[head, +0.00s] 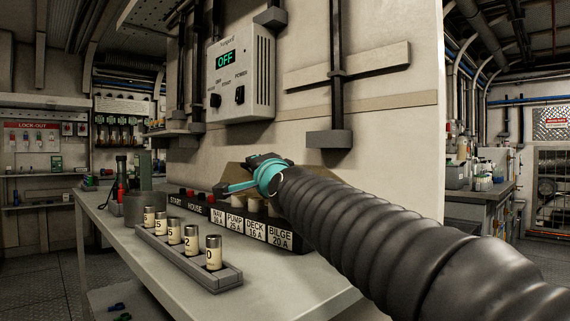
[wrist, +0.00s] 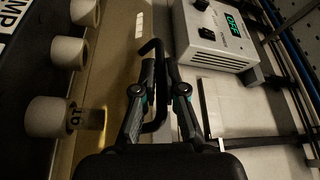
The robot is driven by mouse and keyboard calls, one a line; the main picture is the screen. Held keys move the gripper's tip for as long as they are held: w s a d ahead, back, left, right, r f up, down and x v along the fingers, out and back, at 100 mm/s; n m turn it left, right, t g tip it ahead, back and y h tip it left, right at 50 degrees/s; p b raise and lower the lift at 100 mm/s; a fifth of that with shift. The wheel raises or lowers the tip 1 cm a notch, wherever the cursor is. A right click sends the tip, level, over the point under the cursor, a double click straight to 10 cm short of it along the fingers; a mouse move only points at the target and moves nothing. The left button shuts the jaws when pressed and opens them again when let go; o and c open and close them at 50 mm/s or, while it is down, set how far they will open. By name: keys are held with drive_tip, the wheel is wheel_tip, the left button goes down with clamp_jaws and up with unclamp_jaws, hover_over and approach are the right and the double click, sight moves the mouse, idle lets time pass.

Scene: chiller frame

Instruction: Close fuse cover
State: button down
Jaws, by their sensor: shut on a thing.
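The fuse holder (head: 250,230) is a dark block on the bench, with labels NAV, PUMP, DECK and BILGE and pale fuses in its top. A tan panel, seemingly the fuse cover (head: 236,170), stands raised behind the fuses. It also shows in the wrist view as a brown strip (wrist: 115,60) beside the fuses (wrist: 45,117). My gripper (head: 258,172) is above and behind the fuse row, partly hidden by my arm. In the wrist view, my gripper (wrist: 158,85) has its fingers around a black bent handle (wrist: 159,60). Where the handle joins the cover is unclear.
A grey rack (head: 190,262) of several numbered fuses stands in front of the holder. A grey cup (head: 145,208) stands at its left. A control box (head: 240,75) reading OFF hangs on the wall above. The bench front (head: 300,283) is clear.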

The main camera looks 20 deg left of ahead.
drive_tip(key=shift+s+a+f+p, duration=0.25)
drive_tip(key=shift+s+f, duration=0.15)
drive_tip(key=shift+f, duration=0.1)
drive_tip(key=shift+s+a+f+p, duration=0.25)
drive_tip(key=shift+s+f, duration=0.15)
drive_tip(key=shift+f, duration=0.1)
drive_tip(key=shift+s+a+f, duration=0.15)
drive_tip(key=shift+s+f, duration=0.15)
drive_tip(key=shift+f, duration=0.2)
drive_tip(key=shift+s+a+f, duration=0.15)
drive_tip(key=shift+s+f, duration=0.1)
drive_tip(key=shift+f, duration=0.25)
drive_tip(key=c, duration=1.5)
unclamp_jaws()
drive_tip(key=shift+r, duration=0.1)
